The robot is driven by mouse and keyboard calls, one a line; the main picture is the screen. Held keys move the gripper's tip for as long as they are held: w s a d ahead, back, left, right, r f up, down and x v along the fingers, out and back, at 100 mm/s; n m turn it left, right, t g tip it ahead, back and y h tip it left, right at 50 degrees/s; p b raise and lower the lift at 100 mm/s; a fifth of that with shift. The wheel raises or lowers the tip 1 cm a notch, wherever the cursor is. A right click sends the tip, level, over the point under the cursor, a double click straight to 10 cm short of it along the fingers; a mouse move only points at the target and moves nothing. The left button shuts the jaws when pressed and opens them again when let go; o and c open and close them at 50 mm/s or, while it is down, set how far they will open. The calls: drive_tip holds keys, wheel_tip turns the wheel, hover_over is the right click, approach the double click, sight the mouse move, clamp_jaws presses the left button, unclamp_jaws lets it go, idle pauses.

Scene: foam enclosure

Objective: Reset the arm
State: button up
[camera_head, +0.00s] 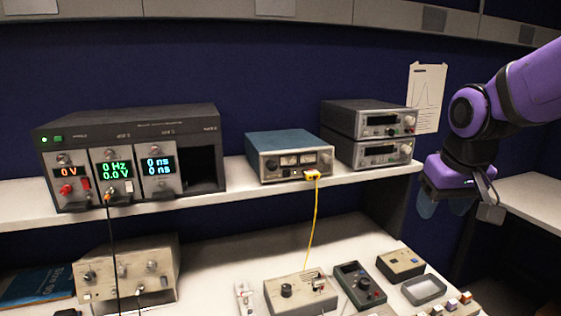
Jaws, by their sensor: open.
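My arm is purple and black and comes in from the right edge in the head view. My gripper (446,203) hangs at its end, pointing down, right of the shelf's end. Its bluish fingertips show below the purple wrist, partly blurred against the dark background. It is open, and nothing shows between the fingers. It is apart from the instruments and the bench.
A white shelf (235,204) bears a large rack instrument (130,128), a blue-grey meter (289,152) and two stacked units (366,120). A yellow cable (315,225) hangs from the meter to a grey box (283,298) on the bench. Small boxes and a tray (424,289) lie below the gripper's left.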

drive_tip(key=s+d+r+t, duration=0.1)
drive_tip(key=s+r, duration=0.1)
drive_tip(key=s, duration=0.5)
drive_tip(key=s+r+t, duration=0.1)
drive_tip(key=s+r, duration=0.1)
drive_tip(key=s, duration=0.5)
drive_tip(key=shift+d+r, duration=0.4)
